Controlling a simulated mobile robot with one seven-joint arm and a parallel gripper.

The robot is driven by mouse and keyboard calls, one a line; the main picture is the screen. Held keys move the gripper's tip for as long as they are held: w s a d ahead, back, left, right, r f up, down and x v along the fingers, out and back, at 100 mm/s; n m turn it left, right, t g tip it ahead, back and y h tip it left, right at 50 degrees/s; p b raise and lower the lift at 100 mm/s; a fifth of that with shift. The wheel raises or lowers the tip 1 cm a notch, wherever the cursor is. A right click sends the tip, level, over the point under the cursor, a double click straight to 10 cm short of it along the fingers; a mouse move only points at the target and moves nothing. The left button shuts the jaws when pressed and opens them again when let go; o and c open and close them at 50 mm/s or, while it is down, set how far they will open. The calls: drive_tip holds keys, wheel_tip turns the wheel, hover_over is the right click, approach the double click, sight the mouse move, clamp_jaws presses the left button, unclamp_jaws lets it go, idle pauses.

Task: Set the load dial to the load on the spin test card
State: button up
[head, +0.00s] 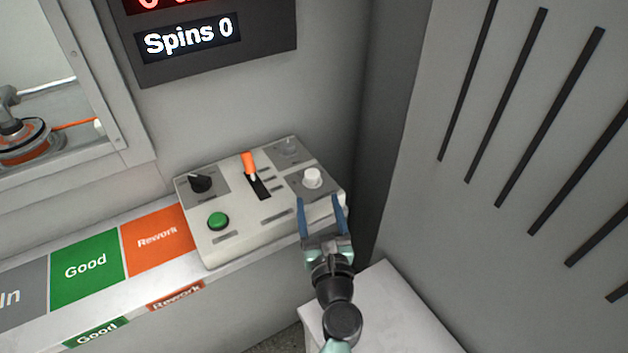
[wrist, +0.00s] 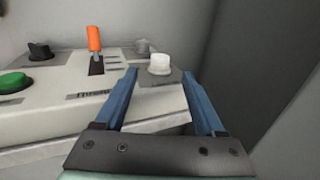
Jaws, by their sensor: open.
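The control box (head: 240,243) stands on the ledge. A white knob (head: 312,178) is at its right side, and a black knob (head: 201,183) is at its left. I cannot tell from labels which one is the load dial. My gripper (head: 320,202) is open and empty, just in front of the white knob. In the wrist view the white knob (wrist: 159,64) shows beyond and between the blue fingertips (wrist: 158,74), apart from them. The black knob (wrist: 40,50) is far left there. The spin test card is not in view.
An orange lever (head: 248,164) and a green button (head: 218,221) are on the box. A display (head: 190,38) reading "Spins 0" hangs above. A grey slotted wall (head: 480,200) stands close on the right. Good (head: 85,266) and Rework (head: 157,240) areas lie left, empty.

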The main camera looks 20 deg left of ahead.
sight(313, 179)
drive_tip(key=b+x, duration=0.1)
drive_tip(key=x, duration=0.4)
drive_tip(key=shift+w, duration=0.3)
drive_tip(key=shift+b+x, duration=0.3)
drive_tip(key=shift+x, duration=0.6)
drive_tip(key=shift+s, duration=0.1)
drive_tip(key=shift+c, duration=0.3)
drive_tip(key=shift+a, duration=0.1)
clamp_jaws()
